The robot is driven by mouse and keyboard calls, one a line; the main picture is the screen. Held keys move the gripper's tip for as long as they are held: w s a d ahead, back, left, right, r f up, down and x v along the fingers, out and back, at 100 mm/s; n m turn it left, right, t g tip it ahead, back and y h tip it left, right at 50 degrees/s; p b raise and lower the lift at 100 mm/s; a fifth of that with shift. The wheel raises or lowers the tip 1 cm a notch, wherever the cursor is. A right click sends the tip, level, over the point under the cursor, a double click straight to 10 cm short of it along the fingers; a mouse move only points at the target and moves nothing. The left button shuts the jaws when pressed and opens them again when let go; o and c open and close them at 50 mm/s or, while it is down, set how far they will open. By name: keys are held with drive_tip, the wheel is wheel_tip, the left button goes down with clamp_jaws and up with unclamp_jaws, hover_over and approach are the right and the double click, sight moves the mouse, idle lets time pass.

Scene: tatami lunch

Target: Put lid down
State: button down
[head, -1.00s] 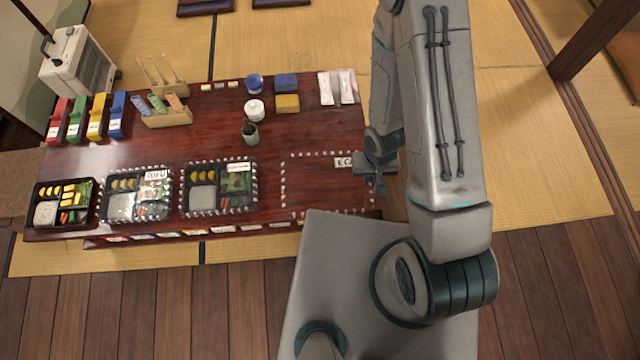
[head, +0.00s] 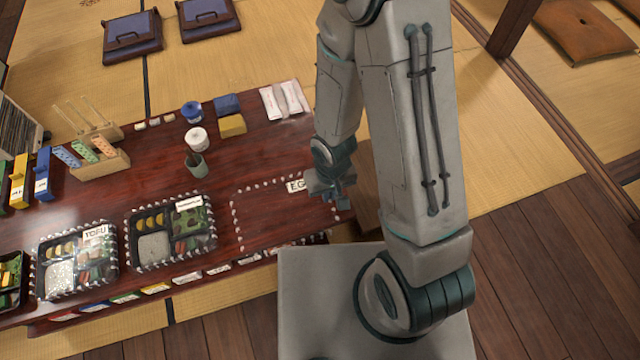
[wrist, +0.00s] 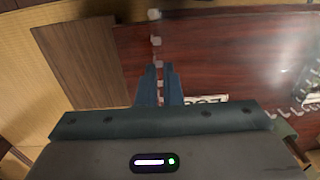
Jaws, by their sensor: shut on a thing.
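My gripper (head: 338,190) is over the right end of the dark red table (head: 262,150), beside the EGG label (head: 296,185). In the wrist view my gripper (wrist: 158,88) has its fingers close together over a line of white studs. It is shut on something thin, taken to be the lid.
A wooden surface (head: 366,190) adjoins the table's right end; it also shows in the wrist view (wrist: 85,60). A green cup (head: 196,165), white pot (head: 197,138) and wrapped packets (head: 282,99) stand farther back. The table's middle right is clear.

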drive_tip(key=b, duration=0.3)
drive_tip(key=shift+w+d+f, duration=0.15)
drive_tip(key=shift+w+f, duration=0.1)
drive_tip(key=shift+f, duration=0.15)
drive_tip(key=w+f+b, duration=0.1)
drive_tip(key=w, duration=0.2)
drive_tip(key=w+a+f+b, duration=0.1)
drive_tip(key=w+f, duration=0.1)
drive_tip(key=w, duration=0.1)
drive_tip(key=w+a+f+b, duration=0.1)
drive_tip(key=w+f, duration=0.1)
drive_tip(key=w, duration=0.1)
drive_tip(key=shift+f+b, duration=0.15)
drive_tip(key=shift+b, duration=0.15)
drive_tip(key=shift+f+b, duration=1.05)
drive_tip(key=shift+f, duration=0.85)
drive_tip(key=shift+f, duration=0.2)
drive_tip(key=c, duration=1.6)
unclamp_jaws()
drive_tip(key=shift+r, duration=0.1)
